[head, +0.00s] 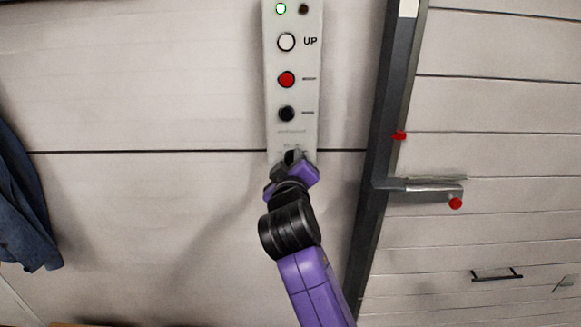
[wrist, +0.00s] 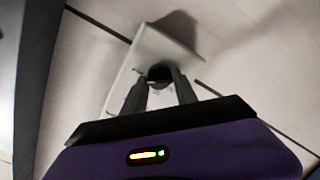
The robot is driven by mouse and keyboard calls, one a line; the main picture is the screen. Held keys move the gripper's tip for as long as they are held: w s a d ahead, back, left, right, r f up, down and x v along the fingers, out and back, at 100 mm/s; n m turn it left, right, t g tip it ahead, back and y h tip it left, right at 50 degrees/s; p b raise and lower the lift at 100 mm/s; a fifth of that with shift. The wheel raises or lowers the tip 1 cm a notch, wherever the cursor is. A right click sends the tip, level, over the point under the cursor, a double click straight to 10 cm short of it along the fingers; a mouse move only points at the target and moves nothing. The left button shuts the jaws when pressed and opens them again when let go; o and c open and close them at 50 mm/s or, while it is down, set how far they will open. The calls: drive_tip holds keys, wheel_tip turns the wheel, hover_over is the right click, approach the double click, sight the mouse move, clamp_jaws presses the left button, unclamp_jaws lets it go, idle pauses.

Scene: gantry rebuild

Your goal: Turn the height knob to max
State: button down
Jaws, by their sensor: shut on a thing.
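A light grey control panel (head: 271,60) is mounted on the wall in the head view. It carries a white UP button (head: 286,42), a red button (head: 287,79) and a black button (head: 286,113). My gripper (head: 292,160) is at the panel's lower end and covers what is there. In the wrist view the panel (wrist: 150,50) shows beyond my gripper (wrist: 160,80), whose two fingers are shut on a small dark round knob (wrist: 158,71). The knob's marking and its setting cannot be read.
A green light (head: 281,8) is lit at the panel's top, beside a dark one (head: 304,9). A dark upright post (head: 378,150) with a side bracket (head: 425,186) stands to the right. Blue cloth (head: 25,205) hangs at the left.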

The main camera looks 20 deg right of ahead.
drive_tip(key=shift+d+m, duration=0.1)
drive_tip(key=shift+m, duration=0.7)
drive_tip(key=shift+r+b, duration=0.1)
drive_tip(key=shift+b, duration=0.2)
drive_tip(key=c, duration=1)
unclamp_jaws()
drive_tip(key=shift+s, duration=0.1)
drive_tip(key=f+v, duration=0.1)
drive_tip(key=v, duration=0.6)
drive_tip(key=shift+s+r+b, duration=0.3)
drive_tip(key=shift+s+r, duration=0.05)
drive_tip(key=shift+r, duration=0.1)
